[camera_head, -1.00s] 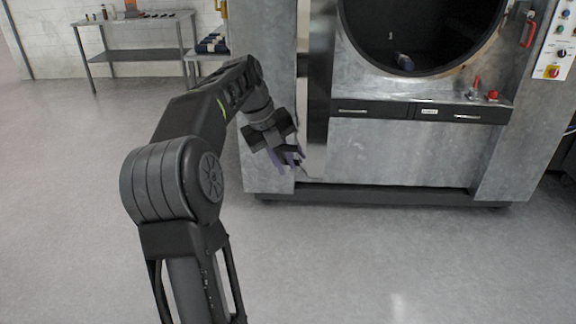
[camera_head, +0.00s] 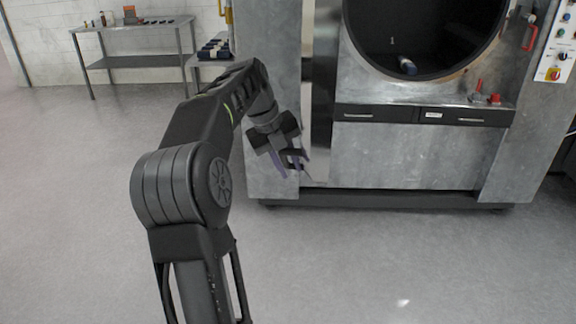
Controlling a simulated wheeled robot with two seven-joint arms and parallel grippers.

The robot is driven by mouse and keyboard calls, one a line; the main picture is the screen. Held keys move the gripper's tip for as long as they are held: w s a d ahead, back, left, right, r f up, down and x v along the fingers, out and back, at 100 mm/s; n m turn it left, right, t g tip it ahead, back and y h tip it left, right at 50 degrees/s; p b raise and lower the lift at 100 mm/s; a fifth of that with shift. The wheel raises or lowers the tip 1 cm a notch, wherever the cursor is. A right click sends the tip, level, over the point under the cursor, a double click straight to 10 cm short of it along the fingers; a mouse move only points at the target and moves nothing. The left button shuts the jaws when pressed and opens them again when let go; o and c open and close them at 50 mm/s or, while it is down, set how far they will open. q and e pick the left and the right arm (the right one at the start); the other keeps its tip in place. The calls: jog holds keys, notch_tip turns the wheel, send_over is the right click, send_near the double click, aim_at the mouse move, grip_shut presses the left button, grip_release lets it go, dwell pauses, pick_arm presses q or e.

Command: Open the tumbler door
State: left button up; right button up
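The tumbler is a large grey metal machine (camera_head: 405,155) with a round dark drum opening (camera_head: 425,30) at the upper right. The opening is uncovered, and a small bluish object (camera_head: 407,66) shows inside. A shiny, narrow upright panel (camera_head: 322,90) stands left of the opening; I cannot tell whether it is the tumbler door seen edge-on. My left gripper (camera_head: 291,163) is in front of the machine's lower left part, just left of the panel's lower end. Its purple-grey fingers are apart with nothing visible between them. I cannot tell whether it touches the machine. My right gripper is not in view.
A control panel with buttons (camera_head: 556,45) and a red handle (camera_head: 530,37) are at the right. Drawers (camera_head: 375,113) and a red knob (camera_head: 494,99) sit below the opening. A metal table (camera_head: 135,27) stands back left. The floor in front is clear.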

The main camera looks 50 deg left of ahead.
pick_arm(q)
jog(key=shift+r, duration=0.1)
jog(key=shift+s+r, duration=0.15)
jog(key=shift+r, duration=0.15)
jog(key=p+v, duration=0.5)
jog(key=v, duration=0.2)
jog(key=shift+a, duration=0.1)
dwell(0.4)
